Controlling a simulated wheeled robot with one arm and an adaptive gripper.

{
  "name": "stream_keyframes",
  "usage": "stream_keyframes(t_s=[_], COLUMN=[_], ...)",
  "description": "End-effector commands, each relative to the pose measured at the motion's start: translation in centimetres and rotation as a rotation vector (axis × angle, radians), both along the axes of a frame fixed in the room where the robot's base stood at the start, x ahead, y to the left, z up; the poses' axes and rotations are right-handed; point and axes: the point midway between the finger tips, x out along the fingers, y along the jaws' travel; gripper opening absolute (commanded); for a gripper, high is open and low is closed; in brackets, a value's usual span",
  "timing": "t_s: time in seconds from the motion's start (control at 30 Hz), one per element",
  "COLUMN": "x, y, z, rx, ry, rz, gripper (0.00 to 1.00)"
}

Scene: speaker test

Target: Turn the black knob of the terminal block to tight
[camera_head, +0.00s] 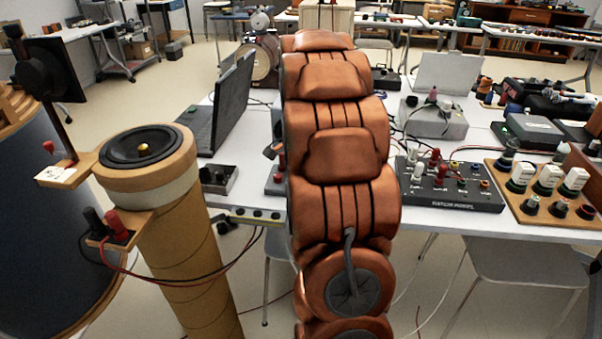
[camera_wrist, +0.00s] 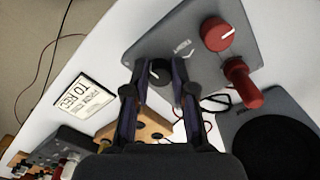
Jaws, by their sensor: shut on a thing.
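In the wrist view, the black knob (camera_wrist: 158,73) with a white pointer line sits on a grey plate (camera_wrist: 187,24), which I take to be the terminal block. The fingers of my gripper (camera_wrist: 159,76) are on either side of the knob and shut on it. A red knob (camera_wrist: 218,34) with a white line and a red post (camera_wrist: 240,82) stand on the same plate to the right. Small lettering on the plate is too small to read. In the head view my copper-coloured arm hides the gripper and the black knob.
In the wrist view, a printed card (camera_wrist: 84,97) lies left, a wooden block (camera_wrist: 150,126) lies below the fingers, and a dark round speaker (camera_wrist: 277,148) is lower right. In the head view, a laptop (camera_head: 232,105) and black panel (camera_head: 450,190) flank my arm; cables run nearby.

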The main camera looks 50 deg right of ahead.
Motion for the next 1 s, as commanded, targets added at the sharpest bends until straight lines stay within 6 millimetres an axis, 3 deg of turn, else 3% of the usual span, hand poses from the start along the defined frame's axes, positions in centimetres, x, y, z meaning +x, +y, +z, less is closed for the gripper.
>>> stream_keyframes(t_s=[1.0], x=[0.1], y=[-0.15], z=[0.42], rx=[0.0], ry=[0.003], rz=[-0.966], gripper=[0.0])
